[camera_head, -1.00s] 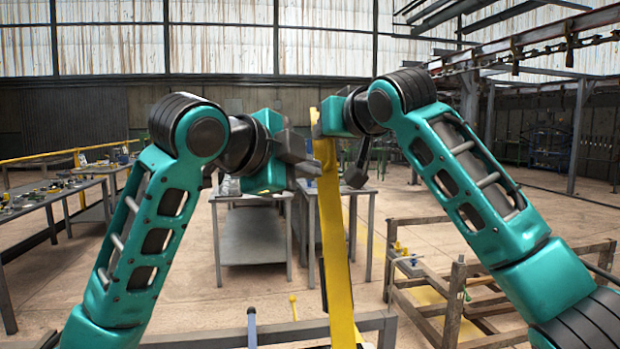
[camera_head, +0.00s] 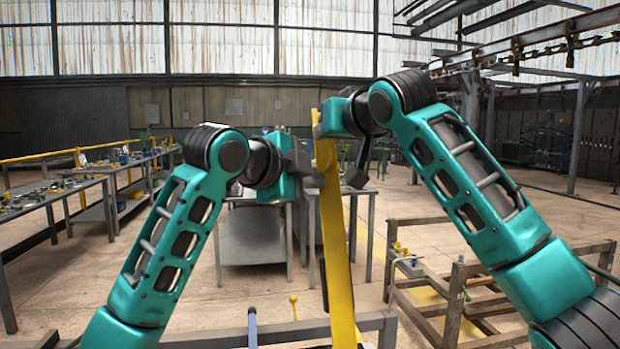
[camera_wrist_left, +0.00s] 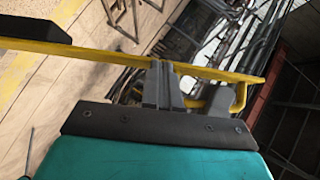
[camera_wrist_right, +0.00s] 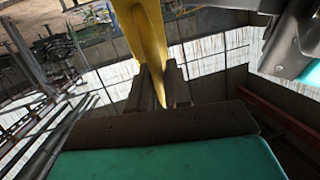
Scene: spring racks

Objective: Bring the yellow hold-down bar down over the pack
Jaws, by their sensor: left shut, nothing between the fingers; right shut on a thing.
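The yellow hold-down bar (camera_head: 337,250) stands nearly upright in the middle of the head view. It also crosses the left wrist view (camera_wrist_left: 110,55) and enters the right wrist view from the top (camera_wrist_right: 146,35). My right gripper (camera_wrist_right: 157,82) is shut on the bar near its upper end. My left gripper (camera_head: 314,172) is shut with nothing between its fingers, close beside the bar and lower than the right one. In the left wrist view its fingertips (camera_wrist_left: 163,72) are at the bar's edge; I cannot tell whether they touch. I cannot make out the pack.
A low frame (camera_head: 455,300) stands at right. A grey table (camera_head: 250,235) stands behind.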

